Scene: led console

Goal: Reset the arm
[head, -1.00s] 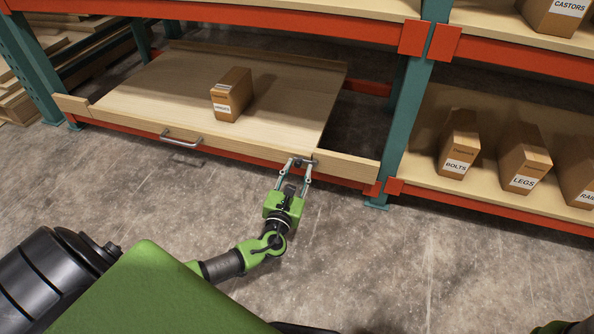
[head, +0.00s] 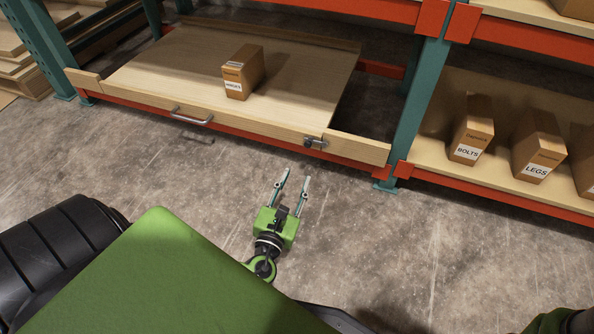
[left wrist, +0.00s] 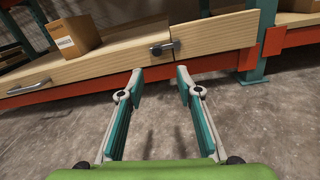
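My left gripper (head: 292,187) is open and empty in the head view, above the concrete floor and in front of the low shelf. Its two fingers also show spread apart in the left wrist view (left wrist: 159,75), with nothing between them. A small metal latch (head: 315,142) sits on the wooden front of the shelf, beyond the fingertips and apart from them. The latch also shows in the left wrist view (left wrist: 163,47). My right gripper is not seen; only a dark green part of my body shows at the lower right corner of the head view.
The wooden drawer tray (head: 180,75) has a metal handle (head: 191,116) and carries a labelled cardboard box (head: 243,72). A teal post (head: 412,105) stands to its right, then boxes marked bolts (head: 472,130) and legs (head: 538,147). The floor (head: 370,240) in front is clear.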

